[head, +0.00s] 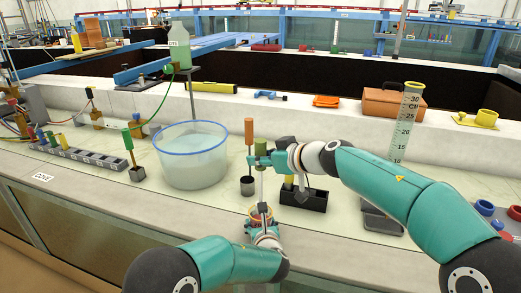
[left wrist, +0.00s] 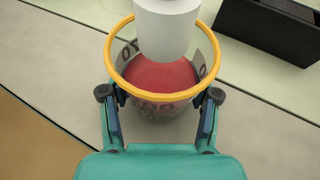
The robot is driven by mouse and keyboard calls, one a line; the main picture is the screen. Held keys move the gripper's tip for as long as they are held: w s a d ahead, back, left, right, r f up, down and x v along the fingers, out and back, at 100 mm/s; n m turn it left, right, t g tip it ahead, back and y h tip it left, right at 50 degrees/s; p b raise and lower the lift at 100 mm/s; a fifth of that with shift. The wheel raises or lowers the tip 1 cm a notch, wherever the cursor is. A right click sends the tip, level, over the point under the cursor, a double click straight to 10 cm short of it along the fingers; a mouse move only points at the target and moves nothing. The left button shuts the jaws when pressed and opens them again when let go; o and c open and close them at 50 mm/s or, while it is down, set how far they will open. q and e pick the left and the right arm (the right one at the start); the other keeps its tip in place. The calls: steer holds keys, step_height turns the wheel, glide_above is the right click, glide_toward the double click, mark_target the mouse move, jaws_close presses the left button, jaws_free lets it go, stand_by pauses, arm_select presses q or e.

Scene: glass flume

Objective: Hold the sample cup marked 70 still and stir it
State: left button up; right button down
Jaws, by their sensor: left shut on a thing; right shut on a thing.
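The sample cup (left wrist: 155,105) is clear with a yellow rim and red contents. Its label, partly seen, appears to read 70. It also shows near the bench's front in the head view (head: 261,212). My left gripper (left wrist: 160,97) is shut on the cup, one finger on each side; it also shows at the cup in the head view (head: 262,228). My right gripper (head: 262,159) is shut on a stirrer with a green handle (head: 260,146). Its pale rod (head: 262,187) points down into the cup's mouth. The stirrer's white end (left wrist: 166,30) shows inside the rim; I cannot tell whether it touches the contents.
An orange-handled tool (head: 249,132) stands in a small dark pot (head: 247,186) behind the cup. A black holder (head: 304,198) is to the right. A blue-rimmed basin (head: 190,165) stands left, and a tall measuring cylinder (head: 405,120) right. The bench front edge is close.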

mark_target(261, 184)
steer(key=shift+f, duration=4.05)
steer(key=shift+d, duration=0.1)
